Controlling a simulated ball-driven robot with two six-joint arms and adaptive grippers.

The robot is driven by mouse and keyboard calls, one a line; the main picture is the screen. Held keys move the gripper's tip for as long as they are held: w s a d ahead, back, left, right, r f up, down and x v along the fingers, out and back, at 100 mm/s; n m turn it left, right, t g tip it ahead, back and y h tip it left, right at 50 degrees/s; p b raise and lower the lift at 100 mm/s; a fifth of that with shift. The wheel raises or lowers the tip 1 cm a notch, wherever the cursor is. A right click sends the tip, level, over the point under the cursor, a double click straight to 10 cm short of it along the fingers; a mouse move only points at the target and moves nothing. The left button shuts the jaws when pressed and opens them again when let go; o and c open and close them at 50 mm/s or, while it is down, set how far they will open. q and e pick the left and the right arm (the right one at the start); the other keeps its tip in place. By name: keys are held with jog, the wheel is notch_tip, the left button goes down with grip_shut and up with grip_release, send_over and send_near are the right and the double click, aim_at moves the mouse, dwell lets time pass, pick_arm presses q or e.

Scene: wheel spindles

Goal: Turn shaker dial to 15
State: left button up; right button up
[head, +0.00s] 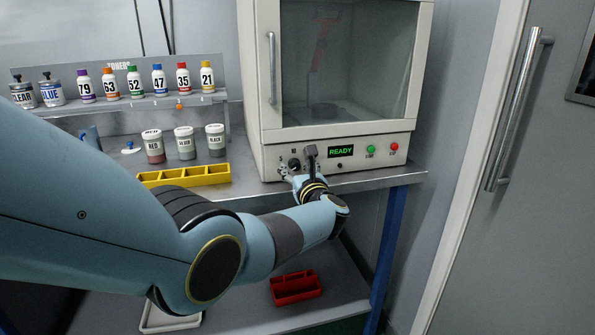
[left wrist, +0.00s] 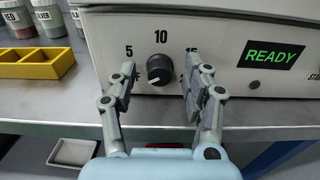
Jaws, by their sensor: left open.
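The shaker (head: 340,75) is a cream cabinet with a glass door, standing on the bench at the right. Its black dial (left wrist: 160,70) sits on the front panel, with the marks 5, 10 and 15 around it in the left wrist view. A further mark at the lower right is mostly hidden by a finger. The display (left wrist: 271,54) reads READY in green. My left gripper (left wrist: 160,88) is open, with one finger to each side of the dial and apart from it. In the head view the gripper (head: 292,168) is at the panel. My right gripper is not in view.
A green button (head: 371,149) and a red button (head: 394,147) are right of the display. A yellow tray (head: 185,176) and several labelled jars stand on the bench to the left. A red tray (head: 296,288) lies on the lower shelf.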

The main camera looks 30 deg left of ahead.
pick_arm(q)
grip_shut()
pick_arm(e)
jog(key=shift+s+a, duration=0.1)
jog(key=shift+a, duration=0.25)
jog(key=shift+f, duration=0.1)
